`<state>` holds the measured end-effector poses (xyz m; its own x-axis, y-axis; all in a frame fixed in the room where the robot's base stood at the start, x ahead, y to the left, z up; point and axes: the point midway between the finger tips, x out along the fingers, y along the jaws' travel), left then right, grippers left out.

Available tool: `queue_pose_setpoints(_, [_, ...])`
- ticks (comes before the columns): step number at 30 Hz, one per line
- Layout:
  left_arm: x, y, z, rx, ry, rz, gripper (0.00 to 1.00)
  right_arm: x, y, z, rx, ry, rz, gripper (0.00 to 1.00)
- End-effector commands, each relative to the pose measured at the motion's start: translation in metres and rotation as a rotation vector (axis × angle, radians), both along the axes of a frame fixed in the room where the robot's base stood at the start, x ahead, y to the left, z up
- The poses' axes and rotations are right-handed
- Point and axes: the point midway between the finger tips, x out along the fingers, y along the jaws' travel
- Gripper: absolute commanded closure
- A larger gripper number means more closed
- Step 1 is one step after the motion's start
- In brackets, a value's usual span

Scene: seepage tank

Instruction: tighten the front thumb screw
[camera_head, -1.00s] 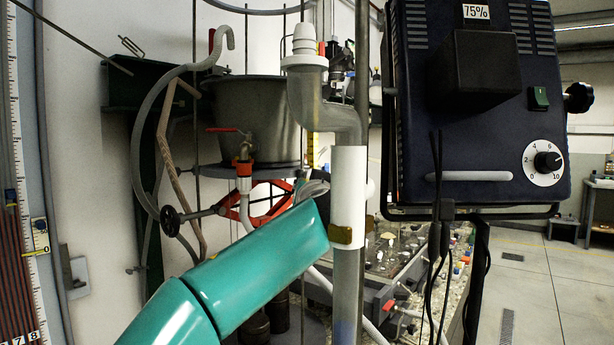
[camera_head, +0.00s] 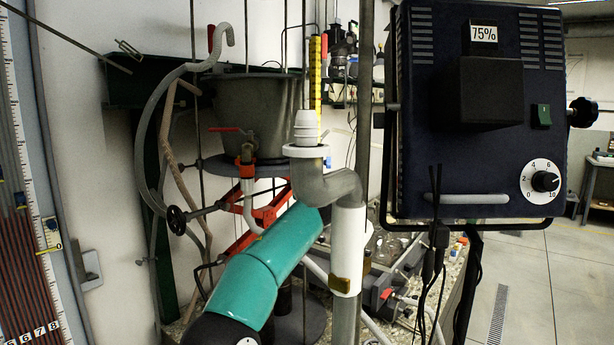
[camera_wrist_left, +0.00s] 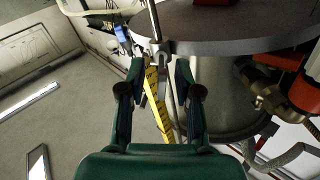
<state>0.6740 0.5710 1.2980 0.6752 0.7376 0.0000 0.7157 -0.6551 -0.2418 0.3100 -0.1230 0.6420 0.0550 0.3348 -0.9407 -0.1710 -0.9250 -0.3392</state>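I cannot make out the front thumb screw for certain. In the left wrist view a small metal clamp piece (camera_wrist_left: 155,48) sits on a thin rod at the edge of a grey round plate (camera_wrist_left: 225,30). My left gripper (camera_wrist_left: 160,82) is open, its two dark fingers apart on either side of a yellow scale (camera_wrist_left: 160,105) and the metal parts below the clamp. Contact cannot be told. In the head view my teal left arm reaches behind the grey pipe (camera_head: 342,188), so its gripper is hidden. The yellow scale (camera_head: 316,85) stands behind the pipe. My right gripper is not in view.
A dark lamp box (camera_head: 480,110) with a side knob (camera_head: 582,112) stands at the right. A grey bucket (camera_head: 255,115), a red-handled valve (camera_head: 245,150) and a black handwheel (camera_head: 177,219) are left of the pipe. Another red valve (camera_wrist_left: 305,90) is close on the wrist view's right.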

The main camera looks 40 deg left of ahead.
Motion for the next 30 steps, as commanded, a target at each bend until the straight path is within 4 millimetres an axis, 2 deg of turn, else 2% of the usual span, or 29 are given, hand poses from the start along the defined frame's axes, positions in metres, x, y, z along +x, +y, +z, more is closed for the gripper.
queue_pose_setpoints(5, [-0.0004,0.0002,-0.0004,0.0,0.0,0.001,0.68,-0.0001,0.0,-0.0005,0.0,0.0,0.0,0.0])
queue_pose_setpoints(9, [-0.0006,0.0004,-0.0002,0.0,0.0,0.001,0.92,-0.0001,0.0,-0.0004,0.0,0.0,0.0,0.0])
queue_pose_setpoints(11, [-0.0007,0.0005,-0.0003,0.0,0.0,0.001,1.0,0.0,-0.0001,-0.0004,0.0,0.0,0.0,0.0])
queue_pose_setpoints(15, [-0.0007,0.0003,-0.0003,0.0,0.0,0.001,1.0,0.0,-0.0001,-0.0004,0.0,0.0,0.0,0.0])
queue_pose_setpoints(16, [-0.0014,-0.0054,0.0006,0.0,0.001,-0.001,1.0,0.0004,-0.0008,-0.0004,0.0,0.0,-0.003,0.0])
queue_pose_setpoints(30, [-0.0004,0.0001,-0.0001,0.071,0.077,-0.001,1.0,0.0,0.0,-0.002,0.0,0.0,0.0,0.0])
